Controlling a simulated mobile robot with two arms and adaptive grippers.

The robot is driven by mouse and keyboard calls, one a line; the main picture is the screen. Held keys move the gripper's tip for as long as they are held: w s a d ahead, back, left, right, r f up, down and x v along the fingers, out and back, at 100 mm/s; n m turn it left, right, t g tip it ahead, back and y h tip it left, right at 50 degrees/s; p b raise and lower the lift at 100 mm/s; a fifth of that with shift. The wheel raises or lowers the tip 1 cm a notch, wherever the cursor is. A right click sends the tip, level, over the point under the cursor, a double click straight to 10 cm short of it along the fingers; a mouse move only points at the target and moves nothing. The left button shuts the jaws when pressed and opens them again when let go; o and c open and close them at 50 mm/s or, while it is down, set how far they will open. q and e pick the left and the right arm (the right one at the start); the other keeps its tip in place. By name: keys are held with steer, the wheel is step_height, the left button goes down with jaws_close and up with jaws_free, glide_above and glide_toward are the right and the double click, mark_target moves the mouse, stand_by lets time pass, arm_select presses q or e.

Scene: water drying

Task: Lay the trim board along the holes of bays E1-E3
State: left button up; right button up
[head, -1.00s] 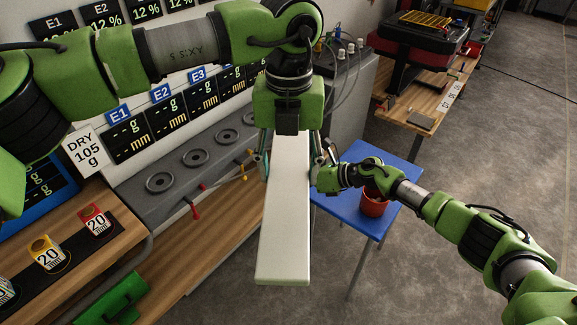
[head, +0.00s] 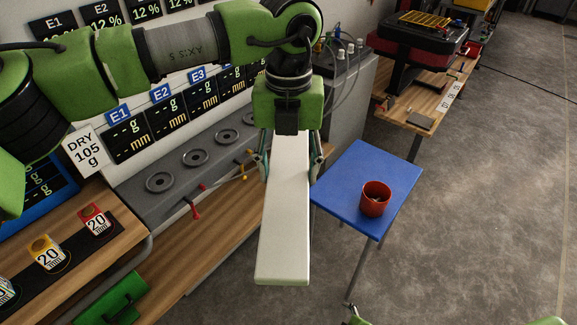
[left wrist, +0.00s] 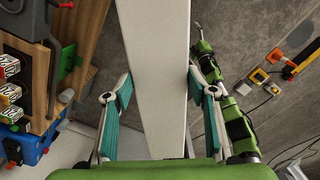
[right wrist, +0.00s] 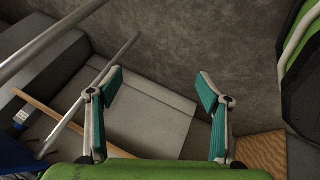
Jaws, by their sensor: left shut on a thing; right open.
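The trim board (head: 284,225) is a long white plank. My left gripper (head: 288,165) is shut across its sides near its far end and holds it in the air, to the right of the grey bench unit (head: 185,165). The board also shows between the teal fingertips in the left wrist view (left wrist: 165,75). The bench unit has a row of round holes below the displays, with signs E1 (head: 118,114), E2 (head: 160,93) and E3 (head: 197,74). My right gripper (right wrist: 158,95) is open and empty in the right wrist view, with floor and grey surfaces beyond it.
A blue table (head: 345,180) with a red cup (head: 375,198) stands right of the board. Red and yellow levers stick out from the bench unit's front. A wooden shelf with labelled blocks (head: 95,218) is at the left. Open floor lies at the right.

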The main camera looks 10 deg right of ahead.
steer(key=s+f+m+g, duration=0.3)
steer(key=s+m, duration=0.1)
steer(key=s, duration=1)
steer(key=s+f+m+g+h, duration=0.1)
steer(key=s+f+m, duration=0.3)
steer(key=s, duration=1)
steer(key=shift+s+a+f+g, duration=0.15)
steer(key=shift+s+a+g, duration=0.1)
steer(key=shift+g, duration=0.65)
